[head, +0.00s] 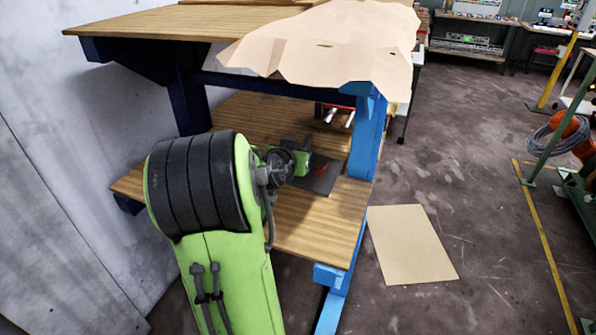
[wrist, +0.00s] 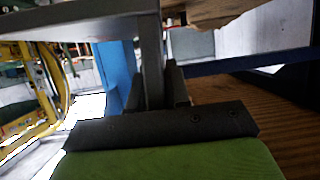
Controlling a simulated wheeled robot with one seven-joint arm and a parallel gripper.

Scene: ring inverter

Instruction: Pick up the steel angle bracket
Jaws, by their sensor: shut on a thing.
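A grey steel angle bracket (wrist: 150,50) stands between the two dark fingers of my gripper (wrist: 155,88) in the wrist view. One flange runs up from between the fingers; a broad grey face spreads along the top left. My gripper is shut on the upright flange. In the head view my gripper (head: 299,158) is over the lower wooden shelf (head: 310,218), under the table top. The bracket is small and dark there, and my arm hides part of the area. I cannot tell whether it touches the shelf.
A dark grey plate (head: 318,182) with an orange-red piece (head: 322,170) is by my gripper on the shelf. The table top (head: 140,22) and crumpled brown paper (head: 330,45) hang above. A blue leg (head: 367,140) stands right of my gripper. A cardboard sheet (head: 412,243) lies on the floor.

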